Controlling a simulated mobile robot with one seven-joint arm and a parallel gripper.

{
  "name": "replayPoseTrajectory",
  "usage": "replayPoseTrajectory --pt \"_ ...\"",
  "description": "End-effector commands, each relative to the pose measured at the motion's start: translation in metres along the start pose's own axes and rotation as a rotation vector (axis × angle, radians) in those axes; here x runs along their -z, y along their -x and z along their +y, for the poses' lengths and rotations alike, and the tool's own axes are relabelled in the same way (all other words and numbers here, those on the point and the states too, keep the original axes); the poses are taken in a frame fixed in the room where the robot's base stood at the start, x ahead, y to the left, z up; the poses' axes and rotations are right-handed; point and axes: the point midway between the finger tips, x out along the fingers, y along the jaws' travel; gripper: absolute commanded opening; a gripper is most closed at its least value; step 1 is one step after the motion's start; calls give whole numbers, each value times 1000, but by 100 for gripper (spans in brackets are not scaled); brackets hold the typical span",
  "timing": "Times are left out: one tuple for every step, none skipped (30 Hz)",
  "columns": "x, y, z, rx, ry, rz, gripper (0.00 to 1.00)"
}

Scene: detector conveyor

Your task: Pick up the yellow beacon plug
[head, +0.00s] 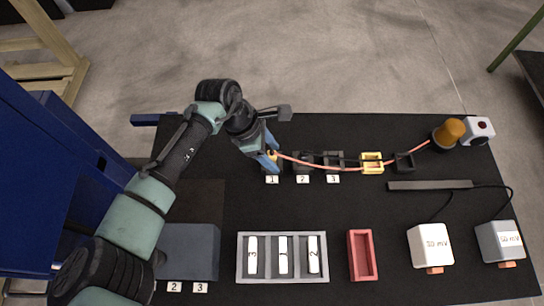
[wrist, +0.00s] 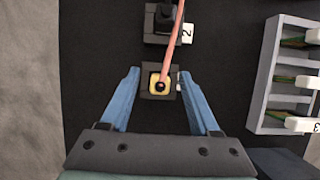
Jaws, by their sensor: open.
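The yellow beacon plug (wrist: 158,83) sits in a dark square socket (wrist: 146,94) in the wrist view. A pink cable (wrist: 175,42) runs up from it. In the head view the plug (head: 272,154) is a small yellow bit at the socket labelled 1, partly hidden by my gripper. My gripper (wrist: 160,76) is open, with one blue finger on each side of the socket and plug; I cannot tell whether they touch. In the head view my gripper (head: 269,157) points down at that socket. The orange beacon (head: 449,132) stands at the cable's far end.
Dark sockets 2 (head: 303,158) and 3 (head: 333,158), a yellow-framed socket (head: 372,157) and another dark one (head: 405,158) stand to the right under the cable. A grey tray (head: 241,272) of labelled modules, a red tray (head: 351,262) and two mV boxes (head: 430,245) (head: 497,242) are nearer.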

Motion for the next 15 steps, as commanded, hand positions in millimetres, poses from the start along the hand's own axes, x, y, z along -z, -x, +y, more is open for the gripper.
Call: replayPoseTrajectory --pt "0 0 0 0 0 0 62" --pt "0 0 0 0 0 0 62" --pt "0 0 0 0 0 0 55" --pt "0 0 0 0 0 0 50" --pt "0 0 0 0 0 0 44" --pt "0 0 0 0 0 0 37" --pt "0 0 0 0 0 0 32" --pt "0 0 0 0 0 0 26" --pt "0 0 0 0 0 0 19" --pt "0 0 0 0 0 0 14" --pt "0 0 0 0 0 0 8" --pt "0 0 0 0 0 0 1" --pt "0 1 0 0 0 0 0" --pt "0 1 0 0 0 0 0" --pt "0 1 0 0 0 0 0"
